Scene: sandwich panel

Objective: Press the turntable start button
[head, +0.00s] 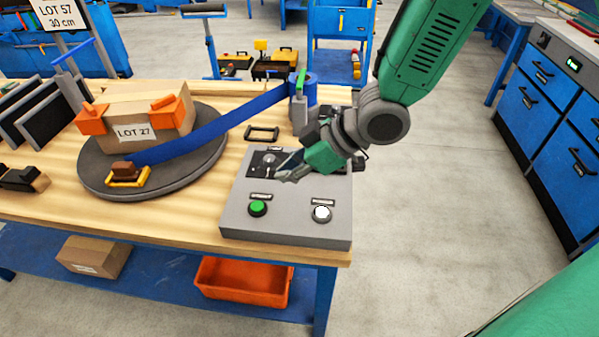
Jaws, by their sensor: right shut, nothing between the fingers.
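The control box (285,222) is grey and sits at the front right corner of the wooden table. It carries a green button (258,208) at its front left and a white button (321,213) at its front right, each under a small label too small to read. The dark round turntable (202,170) lies to the left, bearing a cardboard box (137,112) labelled LOT 27. My right gripper (283,175) is shut and empty, above the rear part of the control box, behind both buttons and apart from them. It partly hides the box's dark rear panel. My left gripper is not in view.
A blue strap (210,132) runs from the turntable to a blue roll (303,95) behind the control box. An orange bin (243,280) is on the shelf below. Floor to the right is clear.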

